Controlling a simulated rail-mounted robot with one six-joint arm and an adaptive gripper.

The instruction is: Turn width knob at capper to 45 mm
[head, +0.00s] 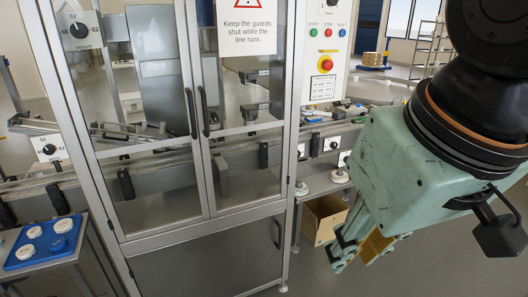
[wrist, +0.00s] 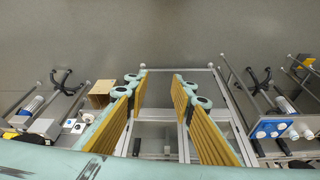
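A white dial plate (head: 48,149) with a dark knob sits low at the left of the guarded machine; its scale shows 52 and 62. Another knob plate (head: 333,143) marked 52 sits right of the machine, beside a second plate (head: 343,158). A larger plate (head: 80,30) at the upper left carries a dark knob and reads HEIGHT. I cannot tell which knob is the capper's width knob, nor read its exact setting. My gripper (head: 368,248) hangs at the right, apart from all knobs. In the wrist view my gripper (wrist: 158,110) is open and empty, its yellow-padded fingers wide apart.
The glass guard doors (head: 240,110) are shut. A control panel (head: 326,55) with a red button stands right of them. A cardboard box (head: 322,218) lies below the conveyor. A blue tray (head: 45,243) with white round pieces is at the lower left. The floor at right is clear.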

